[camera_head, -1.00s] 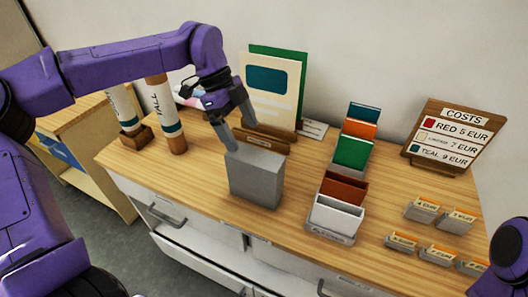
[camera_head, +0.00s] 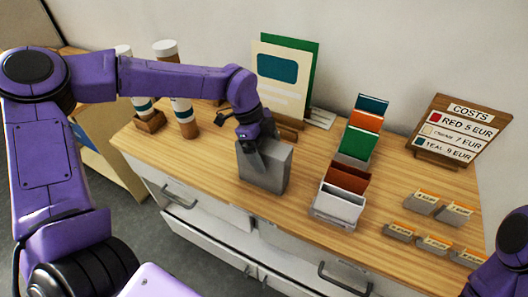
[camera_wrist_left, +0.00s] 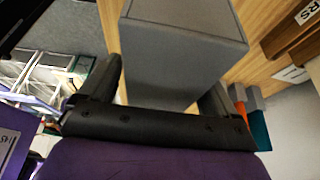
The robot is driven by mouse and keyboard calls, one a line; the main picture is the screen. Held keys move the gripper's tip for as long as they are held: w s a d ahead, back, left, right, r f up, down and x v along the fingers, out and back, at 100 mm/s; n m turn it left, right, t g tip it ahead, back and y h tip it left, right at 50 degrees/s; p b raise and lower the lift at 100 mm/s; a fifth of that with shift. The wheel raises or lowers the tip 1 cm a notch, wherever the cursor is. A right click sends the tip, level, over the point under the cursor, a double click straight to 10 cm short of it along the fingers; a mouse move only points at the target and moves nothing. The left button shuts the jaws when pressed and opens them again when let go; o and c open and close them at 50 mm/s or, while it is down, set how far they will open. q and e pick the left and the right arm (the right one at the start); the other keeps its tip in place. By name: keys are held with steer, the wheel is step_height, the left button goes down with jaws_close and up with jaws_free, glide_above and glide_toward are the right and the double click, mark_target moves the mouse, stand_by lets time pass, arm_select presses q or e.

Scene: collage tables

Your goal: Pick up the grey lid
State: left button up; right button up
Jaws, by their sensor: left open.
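A plain grey box (camera_head: 268,172) stands on the wooden counter, and I cannot make out a separate lid or a seam on it in the head view. In the left wrist view the grey box (camera_wrist_left: 180,60) fills the space ahead of the fingers, with an edge between two grey faces. My left gripper (camera_head: 255,155) is at the upper left part of the box in the head view. In the left wrist view its two dark fingers (camera_wrist_left: 162,85) are apart, with grey surface between them; I cannot tell whether they touch it. My right gripper is out of view.
Behind the box stands a cream and green board (camera_head: 283,85). A rack of coloured cards (camera_head: 345,180) stands to its right, and a costs sign (camera_head: 448,130) farther right. White tubes (camera_head: 184,115) stand at the left. Small labelled holders (camera_head: 435,240) sit at the right.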

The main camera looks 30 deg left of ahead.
arm_select(q)
steer(key=shift+f, duration=0.25)
stand_by(0.3)
steer(key=c, duration=1)
steer(key=shift+c, duration=0.2)
